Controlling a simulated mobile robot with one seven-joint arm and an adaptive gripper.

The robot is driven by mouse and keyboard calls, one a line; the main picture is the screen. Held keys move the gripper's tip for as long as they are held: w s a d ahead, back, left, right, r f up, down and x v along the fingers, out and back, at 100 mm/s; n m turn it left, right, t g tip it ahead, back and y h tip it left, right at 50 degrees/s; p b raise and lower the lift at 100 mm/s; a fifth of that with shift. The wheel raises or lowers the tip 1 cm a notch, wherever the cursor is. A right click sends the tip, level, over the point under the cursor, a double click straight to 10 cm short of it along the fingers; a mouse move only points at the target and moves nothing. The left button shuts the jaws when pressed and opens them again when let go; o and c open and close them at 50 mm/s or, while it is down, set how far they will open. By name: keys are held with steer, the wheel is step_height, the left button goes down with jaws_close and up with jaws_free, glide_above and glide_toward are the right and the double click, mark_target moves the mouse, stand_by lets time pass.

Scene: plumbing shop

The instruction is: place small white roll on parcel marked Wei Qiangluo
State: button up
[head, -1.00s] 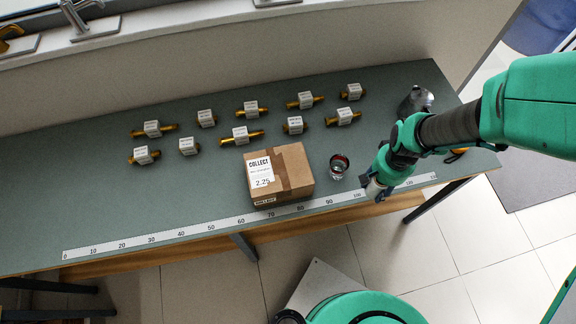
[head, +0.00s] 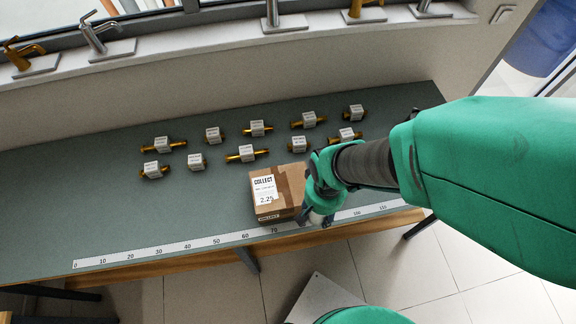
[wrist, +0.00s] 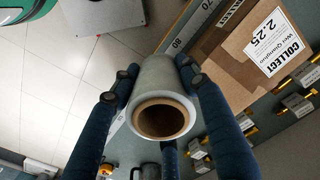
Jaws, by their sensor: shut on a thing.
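My gripper (wrist: 160,105) is shut on the small white roll (wrist: 152,77), whose open brown core faces the wrist camera. In the head view the roll (head: 316,218) shows only in part under my gripper (head: 309,212), at the right front of the parcel. The parcel (head: 280,181) is a brown carton with a white "COLLECT 2.25" label. In the wrist view the parcel (wrist: 222,68) is at upper right, and its label reads "Wei Qiangluo". The roll is beside the parcel in both views; I cannot tell its height above the bench.
Several brass fittings with white tags (head: 247,154) stand in two rows behind the parcel. A measuring strip (head: 150,250) runs along the front edge of the green bench (head: 110,215). The bench left of the parcel is clear. My arm covers the bench's right end.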

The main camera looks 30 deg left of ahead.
steer(key=s+a+r+n+p, duration=0.1)
steer(key=s+a+r, duration=0.1)
steer(key=s, duration=0.3)
steer(key=shift+s+a+n, duration=0.2)
steer(key=shift+a+n, duration=0.05)
steer(key=shift+n, duration=0.05)
glide_above(282, 186)
steer(key=shift+f, duration=0.7)
stand_by(0.3)
steer(key=shift+f, duration=1.75)
steer(key=shift+f, duration=0.1)
